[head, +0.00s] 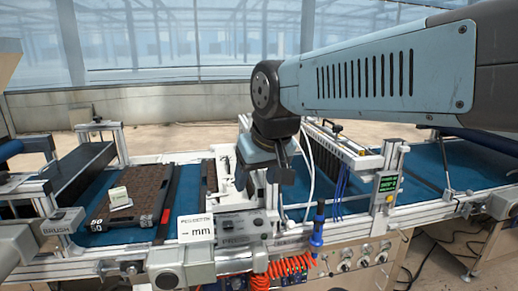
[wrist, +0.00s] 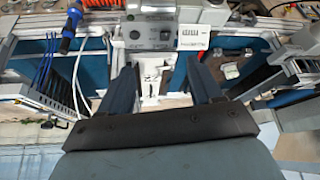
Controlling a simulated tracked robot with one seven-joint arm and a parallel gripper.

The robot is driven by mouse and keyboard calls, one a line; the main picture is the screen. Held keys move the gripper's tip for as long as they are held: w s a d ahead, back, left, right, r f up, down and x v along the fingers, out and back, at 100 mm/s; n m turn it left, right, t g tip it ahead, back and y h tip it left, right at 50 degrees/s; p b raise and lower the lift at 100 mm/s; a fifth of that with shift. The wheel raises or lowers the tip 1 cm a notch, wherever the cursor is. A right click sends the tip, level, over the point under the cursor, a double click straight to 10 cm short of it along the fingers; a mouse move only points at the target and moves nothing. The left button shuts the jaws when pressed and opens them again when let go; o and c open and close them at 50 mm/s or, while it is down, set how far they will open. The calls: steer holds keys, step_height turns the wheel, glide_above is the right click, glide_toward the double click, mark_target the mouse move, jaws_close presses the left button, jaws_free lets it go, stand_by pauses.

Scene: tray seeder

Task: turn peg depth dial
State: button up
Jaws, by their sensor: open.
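A white card marked "mm" (head: 202,230) stands at the front of the seeder; its upper line is too small to read surely. Beside it is a grey control panel (head: 232,227) with a small dark round knob (head: 258,222). The wrist view shows this panel (wrist: 150,44) and dark knob (wrist: 165,36) beyond the fingertips. I cannot tell surely which part is the peg depth dial. My gripper (head: 270,192) hangs above and behind the panel. In the wrist view its fingers (wrist: 162,84) are wide apart with nothing held, and a white machine part shows between them.
A white frame with a green display (head: 387,184) rises to the right.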

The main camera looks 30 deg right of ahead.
steer(key=shift+o, duration=0.9)
steer(key=w+d+r+m+g, duration=0.1)
steer(key=w+d+r+m, duration=0.1)
steer(key=w+r, duration=0.2)
steer(key=shift+w+d, duration=0.15)
steer(key=shift+w, duration=0.9)
steer(key=w+d+r+m+g, duration=0.2)
steer(key=w+d+m, duration=0.1)
steer(key=w+d, duration=0.55)
steer(key=w+d+r+m+g, duration=0.2)
steer(key=w+d+m, duration=0.2)
steer(key=w+d, duration=0.45)
steer(key=f, duration=0.4)
steer(key=w+a+f, duration=0.1)
steer(key=f, duration=0.8)
steer(key=shift+w+a+f, duration=0.15)
steer(key=shift+a+f, duration=0.05)
steer(key=shift+a, duration=0.1)
